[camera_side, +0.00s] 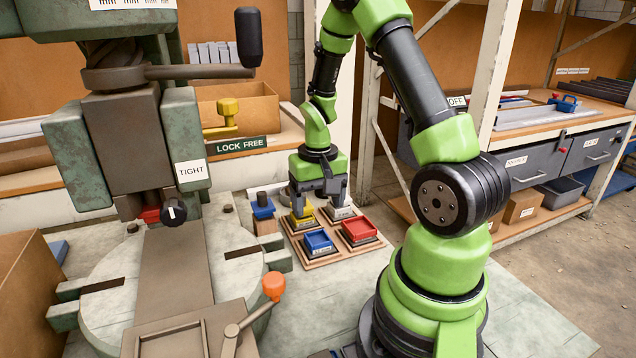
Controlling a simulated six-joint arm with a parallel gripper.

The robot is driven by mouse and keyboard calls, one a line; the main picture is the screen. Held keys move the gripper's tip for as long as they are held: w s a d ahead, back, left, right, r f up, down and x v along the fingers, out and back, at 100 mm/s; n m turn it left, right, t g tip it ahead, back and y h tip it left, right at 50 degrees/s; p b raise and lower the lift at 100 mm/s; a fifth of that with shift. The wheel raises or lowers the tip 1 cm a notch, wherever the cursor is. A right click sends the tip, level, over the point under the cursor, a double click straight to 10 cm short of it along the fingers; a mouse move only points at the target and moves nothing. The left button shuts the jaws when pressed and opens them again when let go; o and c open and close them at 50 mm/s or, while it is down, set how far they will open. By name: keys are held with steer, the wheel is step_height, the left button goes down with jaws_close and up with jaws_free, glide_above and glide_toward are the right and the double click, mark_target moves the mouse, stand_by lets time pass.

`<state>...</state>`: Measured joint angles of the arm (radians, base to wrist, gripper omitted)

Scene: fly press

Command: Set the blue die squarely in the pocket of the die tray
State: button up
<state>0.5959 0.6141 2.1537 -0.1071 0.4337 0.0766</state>
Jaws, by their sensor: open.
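The die tray (322,262) is a flat wooden board on the bench, with square coloured places on it. A blue square frame (318,242) is at its front left, a red one (359,230) at front right and a yellow one (301,217) at back left. A blue piece with a dark round shank (262,208), which looks like the blue die, sits on a small wooden block left of the tray. My gripper (318,207) points down over the back of the tray, right of this piece. It is open, with nothing visible between its fingers, which partly hide the back places.
The green press with its ram (135,140) and round bed (110,270) stands left of the tray. An orange-knobbed lever (273,287) rises in front. A yellow-handled tool (228,112) lies behind. The bench right of the tray is clear up to my arm's base.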

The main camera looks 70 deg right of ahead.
steer(key=a+r+n+t, duration=0.15)
steer(key=a+r, duration=0.35)
steer(key=r, duration=0.6)
steer(key=s+a+r+n+t+y, duration=0.1)
steer(key=s+a+r+t, duration=0.1)
steer(key=a+r, duration=0.3)
steer(key=s+a+r+n+t+y, duration=0.1)
steer(key=s+a+r+n+t, duration=0.1)
steer(key=s+a+r, duration=0.3)
steer(key=a+t, duration=0.1)
steer(key=a, duration=0.1)
steer(key=shift+s+a+t, duration=0.3)
steer(key=shift+t, duration=0.05)
